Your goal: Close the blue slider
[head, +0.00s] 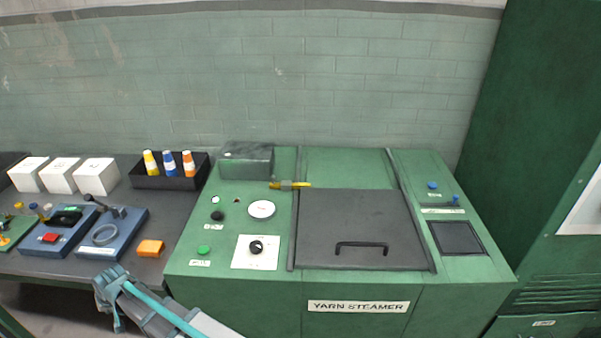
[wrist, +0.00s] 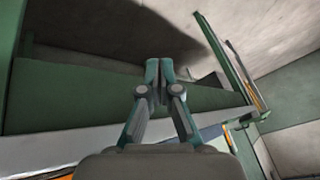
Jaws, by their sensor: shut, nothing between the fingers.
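Two small blue parts sit on the right panel of the green yarn steamer (head: 340,290): a blue knob (head: 432,185) and, lower right of it, another blue piece (head: 456,199) on a dark mount. I cannot tell which is the slider, or how far it is open. My gripper (head: 108,282) is at the bottom left of the head view, near the table's front edge and left of the steamer, far from both blue parts. In the wrist view my gripper (wrist: 159,70) is shut and empty; neither blue part can be made out there.
A dark lid with a handle (head: 361,246) covers the steamer's middle. Blue boxes (head: 115,238), an orange block (head: 150,248) and a black tray (head: 168,182) are on the left table. A tall green cabinet (head: 540,150) stands right.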

